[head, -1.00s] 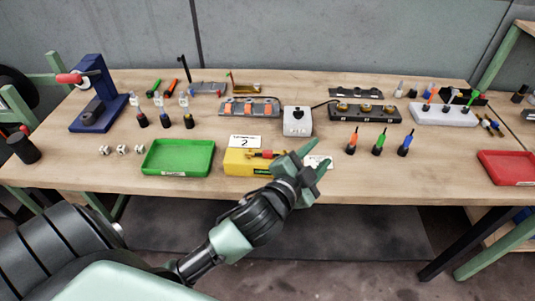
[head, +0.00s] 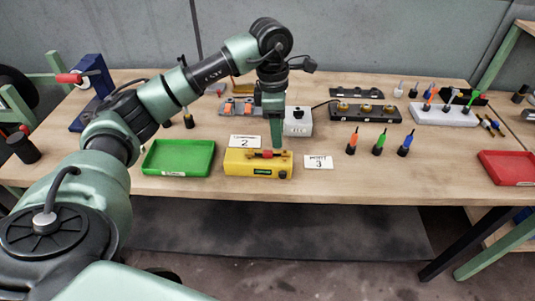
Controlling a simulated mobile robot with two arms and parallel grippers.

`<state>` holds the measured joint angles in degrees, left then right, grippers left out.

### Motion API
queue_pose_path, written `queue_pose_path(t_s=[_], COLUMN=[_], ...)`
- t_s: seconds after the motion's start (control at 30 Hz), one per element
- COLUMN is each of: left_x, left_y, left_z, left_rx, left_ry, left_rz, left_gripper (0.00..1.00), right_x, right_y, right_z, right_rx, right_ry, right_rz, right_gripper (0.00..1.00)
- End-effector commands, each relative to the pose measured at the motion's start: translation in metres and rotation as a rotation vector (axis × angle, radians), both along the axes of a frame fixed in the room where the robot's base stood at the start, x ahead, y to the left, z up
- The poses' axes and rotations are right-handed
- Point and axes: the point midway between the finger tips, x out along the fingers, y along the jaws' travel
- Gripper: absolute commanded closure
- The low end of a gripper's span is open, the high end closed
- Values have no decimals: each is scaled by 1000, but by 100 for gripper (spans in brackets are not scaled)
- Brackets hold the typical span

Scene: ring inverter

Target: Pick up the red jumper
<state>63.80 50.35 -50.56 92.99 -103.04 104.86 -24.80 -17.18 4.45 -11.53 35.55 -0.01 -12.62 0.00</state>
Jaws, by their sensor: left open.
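A small red piece, which looks like the red jumper (head: 266,154), lies on top of the yellow box (head: 240,166) near the table's front edge. My left gripper (head: 277,146) points straight down over the right part of the yellow box. Its fingertips are at or just above the red piece's right end, and I cannot tell whether they touch it. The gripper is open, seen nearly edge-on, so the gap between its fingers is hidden. My right gripper is not in view.
A green tray (head: 150,165) stands left of the yellow box. White cards marked 2 (head: 245,141) and 3 (head: 318,162) lie close by. A grey box (head: 298,129) is just behind the gripper. Several coloured drivers stand right, before a red tray (head: 486,172).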

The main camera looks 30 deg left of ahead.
Motion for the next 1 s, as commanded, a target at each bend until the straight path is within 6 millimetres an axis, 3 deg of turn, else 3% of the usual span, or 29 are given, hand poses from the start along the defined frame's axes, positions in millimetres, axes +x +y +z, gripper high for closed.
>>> queue_pose_path(t_s=[0.07, 0.17, 0.7, 0.97, 1.0], left_x=[-2, -4, -9, -8, -8], left_y=[20, 28, 25, 24, 24], left_z=[6, 1, -66, -69, -69], left_rx=[60, 88, 86, 83, 83], left_ry=[17, 29, 29, 26, 26], left_rz=[19, 26, 25, 25, 25], left_gripper=[58, 58, 58, 58, 67], right_x=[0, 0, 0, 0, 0], right_y=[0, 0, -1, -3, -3], right_z=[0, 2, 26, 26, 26], right_rx=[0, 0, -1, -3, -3], right_ry=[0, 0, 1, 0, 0], right_rz=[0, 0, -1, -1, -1], right_gripper=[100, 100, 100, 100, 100])
